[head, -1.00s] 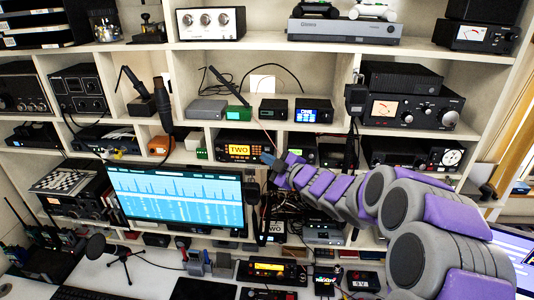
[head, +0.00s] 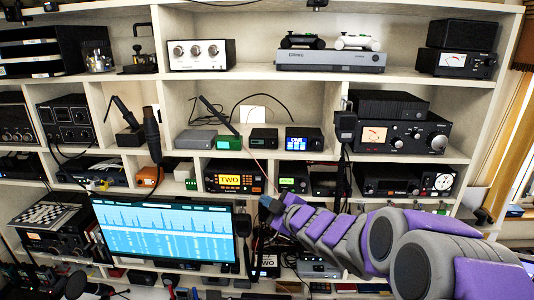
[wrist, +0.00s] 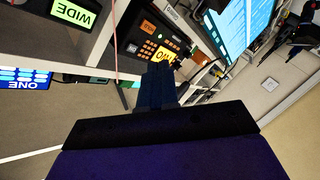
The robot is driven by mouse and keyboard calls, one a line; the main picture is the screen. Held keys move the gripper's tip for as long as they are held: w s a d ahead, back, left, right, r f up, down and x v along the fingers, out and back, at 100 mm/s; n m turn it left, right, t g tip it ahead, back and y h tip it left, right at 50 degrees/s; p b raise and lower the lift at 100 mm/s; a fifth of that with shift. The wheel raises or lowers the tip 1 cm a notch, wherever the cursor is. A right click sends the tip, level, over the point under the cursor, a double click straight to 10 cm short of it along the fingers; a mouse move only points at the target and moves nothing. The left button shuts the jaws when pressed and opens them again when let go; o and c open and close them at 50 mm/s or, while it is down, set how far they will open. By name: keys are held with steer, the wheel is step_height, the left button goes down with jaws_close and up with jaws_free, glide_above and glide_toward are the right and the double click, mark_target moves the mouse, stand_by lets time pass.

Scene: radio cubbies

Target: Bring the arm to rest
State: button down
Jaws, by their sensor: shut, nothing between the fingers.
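My purple and grey arm reaches in from the lower right in the head view. Its dark blue gripper (head: 269,205) is at the end, in front of the shelves, just right of the monitor (head: 170,232) and below the radio with the yellow "TWO" display (head: 234,179). In the wrist view my gripper (wrist: 158,80) is shut with nothing held. The "TWO" radio (wrist: 165,40) shows just beyond its tip; whether they touch cannot be told.
Shelves of radios fill the wall. A device marked "ONE" (head: 303,139) stands on the shelf above. A box marked "WIDE" (wrist: 75,12) is close on the left in the wrist view. A microphone (head: 152,133) hangs above the monitor. A window is at the right.

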steer(key=s+d+f+m+g+h+b, duration=0.1)
steer(key=s+d+f+m+g+h, duration=0.2)
steer(key=s+d+f+m+h, duration=0.35)
steer(key=s+d+f+m+g+h+b, duration=0.1)
steer(key=s+d+f+m+g+h, duration=0.2)
steer(key=s+d, duration=0.7)
steer(key=s+f+m+g+b, duration=0.1)
steer(key=s+f+m+g, duration=0.1)
steer(key=s, duration=1.3)
steer(key=s+a+f+m+g+b, duration=0.1)
steer(key=s+f+m+g, duration=0.2)
steer(key=s, duration=1.2)
steer(key=m+g, duration=0.2)
steer(key=g, duration=0.1)
steer(key=shift+s+g, duration=0.25)
steer(key=shift+g, duration=0.05)
